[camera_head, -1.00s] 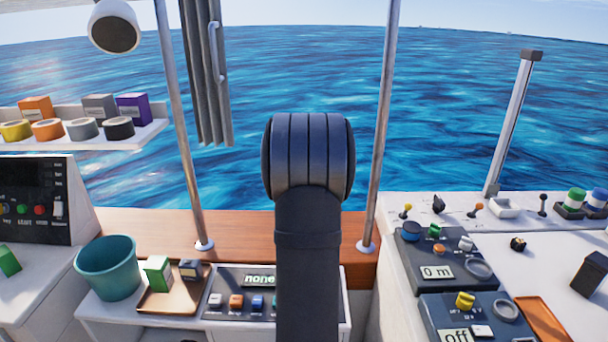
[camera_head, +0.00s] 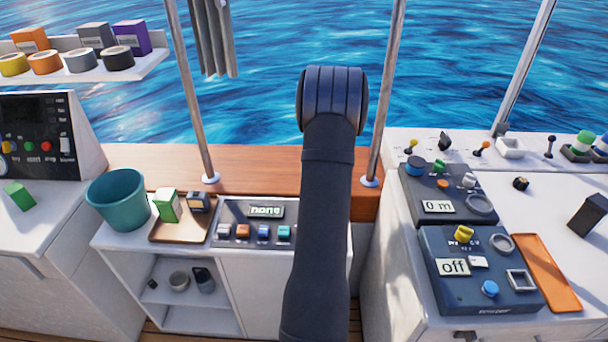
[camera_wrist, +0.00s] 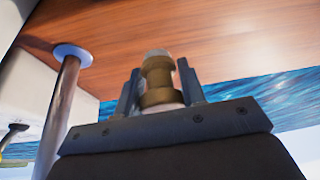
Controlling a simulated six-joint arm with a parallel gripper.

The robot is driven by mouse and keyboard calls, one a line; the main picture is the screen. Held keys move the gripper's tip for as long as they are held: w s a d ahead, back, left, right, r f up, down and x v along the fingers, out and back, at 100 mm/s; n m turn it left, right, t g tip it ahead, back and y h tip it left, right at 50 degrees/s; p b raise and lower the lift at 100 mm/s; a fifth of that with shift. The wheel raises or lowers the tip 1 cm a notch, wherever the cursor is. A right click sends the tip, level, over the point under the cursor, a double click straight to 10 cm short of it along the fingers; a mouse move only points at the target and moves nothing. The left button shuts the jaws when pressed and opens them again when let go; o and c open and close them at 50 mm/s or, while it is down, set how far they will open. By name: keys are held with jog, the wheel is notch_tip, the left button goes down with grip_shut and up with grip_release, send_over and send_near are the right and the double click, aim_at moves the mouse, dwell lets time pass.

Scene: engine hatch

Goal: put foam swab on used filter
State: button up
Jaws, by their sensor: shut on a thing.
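My gripper (camera_wrist: 158,72) is shut on a small brass-coloured, spool-like piece (camera_wrist: 158,97) with pale ends, seen in the wrist view. It is held between the two grey fingers, with wood planking and sea behind it. I cannot tell for sure whether this piece is the foam swab. In the head view my arm hides the gripper and what it holds. I cannot pick out the used filter with certainty in either view.
A teal bucket (camera_head: 119,200), a brown tray (camera_head: 177,232) with a green box (camera_head: 167,205) and a button panel (camera_head: 232,233) stand at left. Open shelves below hold small items. Dark control boxes (camera_head: 433,206) and an orange tray (camera_head: 549,274) are at right. Poles flank my arm.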

jog(key=w+a+f, duration=0.1)
jog(key=a, duration=0.1)
jog(key=w+a+f, duration=0.1)
jog(key=a+f, duration=0.1)
jog(key=a, duration=0.1)
jog(key=w+a+f, duration=0.2)
jog(key=shift+a+f, duration=0.15)
jog(key=shift+a, duration=0.1)
jog(key=shift+f, duration=1.95)
jog(key=shift+f, duration=0.1)
jog(key=o, duration=1)
jog(key=v, duration=1)
jog(key=shift+r, duration=0.3)
jog(key=shift+o, duration=0.4)
jog(key=shift+v, duration=0.8)
